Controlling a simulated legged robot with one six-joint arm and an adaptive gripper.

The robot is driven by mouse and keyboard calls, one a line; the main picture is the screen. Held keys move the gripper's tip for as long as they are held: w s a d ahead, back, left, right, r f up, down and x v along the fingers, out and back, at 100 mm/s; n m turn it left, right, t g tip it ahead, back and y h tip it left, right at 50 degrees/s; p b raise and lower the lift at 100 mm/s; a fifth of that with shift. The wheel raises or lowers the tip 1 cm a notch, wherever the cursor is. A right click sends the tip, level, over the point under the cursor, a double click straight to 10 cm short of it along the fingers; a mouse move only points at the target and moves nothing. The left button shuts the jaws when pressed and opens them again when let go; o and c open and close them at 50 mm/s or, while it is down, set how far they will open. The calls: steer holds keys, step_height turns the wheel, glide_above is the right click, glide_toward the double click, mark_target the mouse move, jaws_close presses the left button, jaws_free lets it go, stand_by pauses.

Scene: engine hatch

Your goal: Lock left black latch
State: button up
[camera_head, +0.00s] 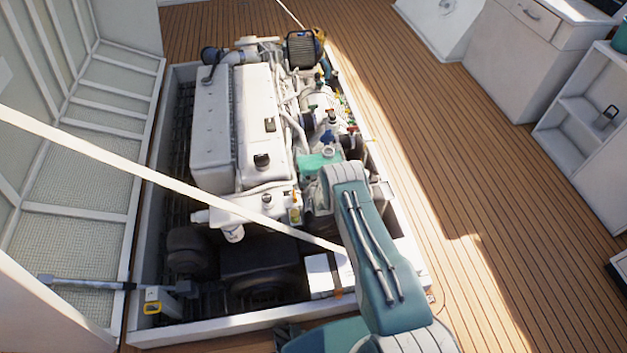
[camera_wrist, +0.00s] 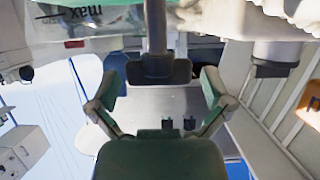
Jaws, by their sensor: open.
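In the wrist view my gripper (camera_wrist: 161,84) is open, its two green fingers spread apart. A dark bar with a wide end (camera_wrist: 158,68) shows between the fingertips; I cannot tell whether it is a latch or whether anything touches it. Two small black pieces (camera_wrist: 178,124) sit side by side on a grey panel beyond the palm; they may be latches.
The engine sits in a framed floor opening (camera_head: 175,333). A raised hatch panel (camera_head: 95,150) stands at the left, and a white pole (camera_head: 150,175) crosses diagonally in front of the engine. Wooden deck (camera_head: 440,150) is clear at the right, before white cabinets (camera_head: 520,55).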

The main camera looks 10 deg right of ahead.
steer(key=v, duration=1.1)
steer(key=shift+s, duration=0.4)
